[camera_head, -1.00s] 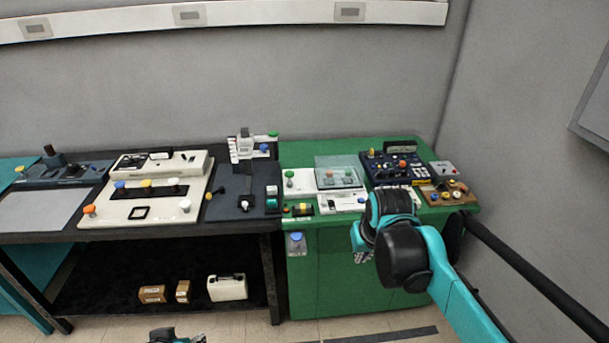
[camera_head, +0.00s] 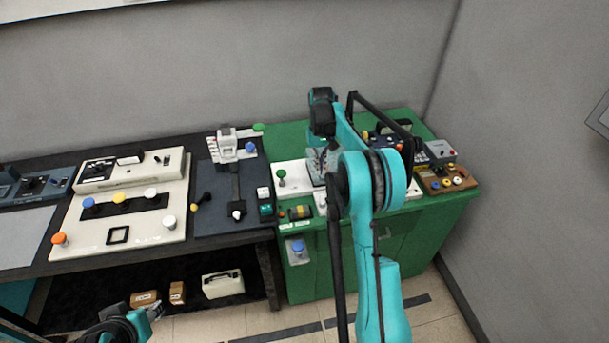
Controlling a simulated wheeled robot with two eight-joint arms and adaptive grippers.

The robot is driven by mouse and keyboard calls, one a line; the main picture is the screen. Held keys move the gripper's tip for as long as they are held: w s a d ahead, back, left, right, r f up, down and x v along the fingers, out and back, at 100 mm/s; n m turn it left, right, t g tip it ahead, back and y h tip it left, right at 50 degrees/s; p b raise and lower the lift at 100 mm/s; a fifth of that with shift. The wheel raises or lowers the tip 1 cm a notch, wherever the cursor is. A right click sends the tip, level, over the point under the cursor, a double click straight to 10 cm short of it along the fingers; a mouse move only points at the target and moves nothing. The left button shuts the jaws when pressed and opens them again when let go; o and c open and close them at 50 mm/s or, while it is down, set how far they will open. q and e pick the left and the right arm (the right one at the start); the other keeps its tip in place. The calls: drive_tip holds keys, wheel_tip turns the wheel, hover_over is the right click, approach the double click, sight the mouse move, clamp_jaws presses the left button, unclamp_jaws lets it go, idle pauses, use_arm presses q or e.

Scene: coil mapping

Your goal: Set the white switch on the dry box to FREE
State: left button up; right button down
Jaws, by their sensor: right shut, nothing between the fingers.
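I cannot tell for sure which unit is the dry box, and I cannot make out its white switch or any FREE marking at this size. On the green cabinet (camera_head: 330,262), a white panel with a green knob (camera_head: 282,174) stands left of my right gripper (camera_head: 319,163). My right gripper is shut and empty, pointing down over the panels. My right arm hides much of the units in the middle of the cabinet top. My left gripper (camera_head: 150,312) is low at the bottom left, in front of the black bench; its jaw opening is unclear.
The black bench (camera_head: 215,237) carries a cream panel (camera_head: 150,222) with coloured knobs and a dark panel with a black lever. A blue-capped unit (camera_head: 298,250) hangs on the cabinet front. A dark blue panel and a brown knob board (camera_head: 433,183) stand at the right.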

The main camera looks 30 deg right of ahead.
drive_tip(key=shift+w+d+f, duration=0.1)
drive_tip(key=shift+w+f, duration=0.15)
drive_tip(key=shift+w, duration=0.3)
drive_tip(key=b, duration=0.3)
approach(319, 188)
drive_tip(key=s+f, duration=0.1)
drive_tip(key=f, duration=0.1)
drive_tip(key=s+a+f, duration=0.2)
drive_tip(key=s+f, duration=0.1)
drive_tip(key=shift+f, duration=0.35)
